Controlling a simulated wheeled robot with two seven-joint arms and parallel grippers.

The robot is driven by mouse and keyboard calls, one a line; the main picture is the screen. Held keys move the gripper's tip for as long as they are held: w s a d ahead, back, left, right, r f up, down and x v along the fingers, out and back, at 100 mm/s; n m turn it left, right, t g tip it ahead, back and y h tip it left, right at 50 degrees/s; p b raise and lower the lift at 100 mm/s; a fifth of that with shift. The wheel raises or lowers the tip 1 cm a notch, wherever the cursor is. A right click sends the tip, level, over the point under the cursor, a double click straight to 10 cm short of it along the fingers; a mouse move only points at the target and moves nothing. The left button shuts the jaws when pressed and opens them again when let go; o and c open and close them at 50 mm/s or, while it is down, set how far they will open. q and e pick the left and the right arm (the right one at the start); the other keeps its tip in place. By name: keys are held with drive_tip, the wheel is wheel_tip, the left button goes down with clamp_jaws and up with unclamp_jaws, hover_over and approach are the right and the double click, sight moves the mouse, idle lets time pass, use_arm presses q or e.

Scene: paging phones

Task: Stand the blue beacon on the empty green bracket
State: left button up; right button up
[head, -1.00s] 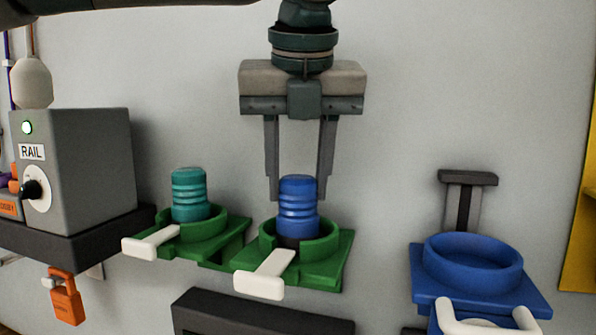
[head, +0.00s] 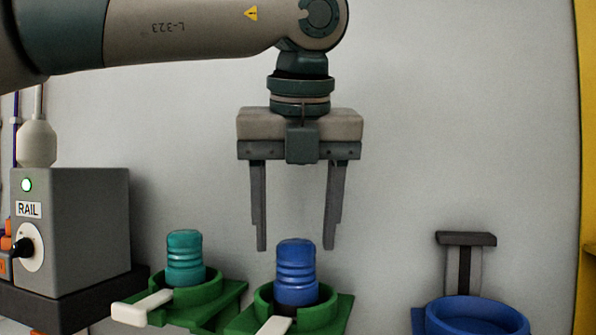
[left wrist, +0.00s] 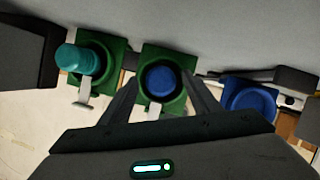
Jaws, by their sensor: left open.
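The blue beacon (head: 296,272) stands upright in a green bracket (head: 341,310) at the lower middle of the head view. In the left wrist view the blue beacon (left wrist: 160,82) is seen from above, between my fingers. A teal beacon (head: 185,258) stands in the other green bracket (head: 232,290) to its left. Both green brackets hold a beacon. My left gripper (head: 296,247) is open and empty, its fingertips just above the blue beacon's top, one to each side. My right gripper is not in view.
A blue ring bracket (head: 475,312) on the right looks empty. A grey RAIL box (head: 85,220) with a green light stands on a dark shelf at the left. The wall between the gripper and the blue bracket is clear.

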use_arm(q)
drive_tip(key=b+v, duration=0.2)
drive_tip(key=v, duration=0.8)
drive_tip(key=shift+b, duration=0.35)
drive_tip(key=shift+f, duration=0.1)
idle(1.0)
